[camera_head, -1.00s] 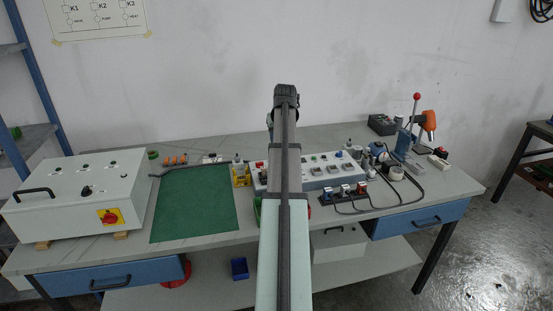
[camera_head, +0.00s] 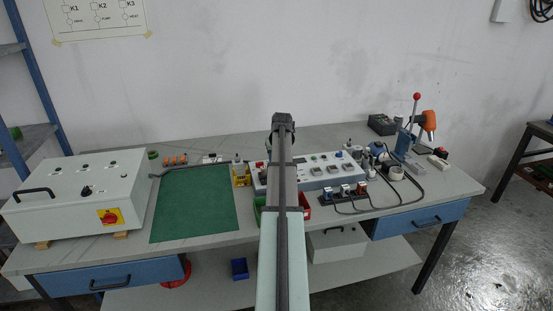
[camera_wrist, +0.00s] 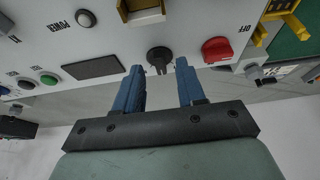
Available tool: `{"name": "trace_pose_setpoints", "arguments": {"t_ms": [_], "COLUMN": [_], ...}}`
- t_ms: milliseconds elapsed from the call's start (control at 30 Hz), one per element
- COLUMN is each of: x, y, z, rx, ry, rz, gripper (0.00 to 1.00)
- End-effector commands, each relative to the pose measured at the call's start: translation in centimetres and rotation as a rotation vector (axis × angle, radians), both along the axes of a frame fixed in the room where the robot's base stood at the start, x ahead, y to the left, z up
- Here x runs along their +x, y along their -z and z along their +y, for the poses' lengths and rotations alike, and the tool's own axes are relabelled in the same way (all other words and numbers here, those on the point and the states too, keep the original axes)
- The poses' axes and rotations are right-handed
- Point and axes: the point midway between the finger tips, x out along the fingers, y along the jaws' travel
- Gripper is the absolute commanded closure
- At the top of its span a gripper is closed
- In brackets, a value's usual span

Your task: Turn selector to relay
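In the wrist view my gripper (camera_wrist: 160,68) is open, its two blue fingers apart and pointing at a light control panel (camera_wrist: 112,46). A black selector knob (camera_wrist: 159,55) on the panel lies in the gap between the fingertips, a little beyond them; I cannot tell if they touch it. A red knob (camera_wrist: 217,49) is to its right. In the head view the panel (camera_head: 316,182) stands on the bench, partly behind my arm, which hides the gripper and the selector.
Left of the panel are a green mat (camera_head: 194,205) and a grey cabinet (camera_head: 75,192) with a red-yellow switch. A yellow holder (camera_head: 241,176) stands close to the panel's left end. A row of plugs with cables (camera_head: 345,194) lies in front.

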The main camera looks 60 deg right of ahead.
Motion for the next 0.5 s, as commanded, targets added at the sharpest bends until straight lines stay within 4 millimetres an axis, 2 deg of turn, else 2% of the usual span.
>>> {"name": "trace_pose_setpoints", "arguments": {"t_ms": [200,500], "x": [0.3,0.3], "y": [0.99,1.04], "z": [-0.28,-0.3], "rx": [0.0,-0.001], "ry": [0.0,0.0], "rz": [0.0,-0.001], "gripper": [0.61,0.63]}}
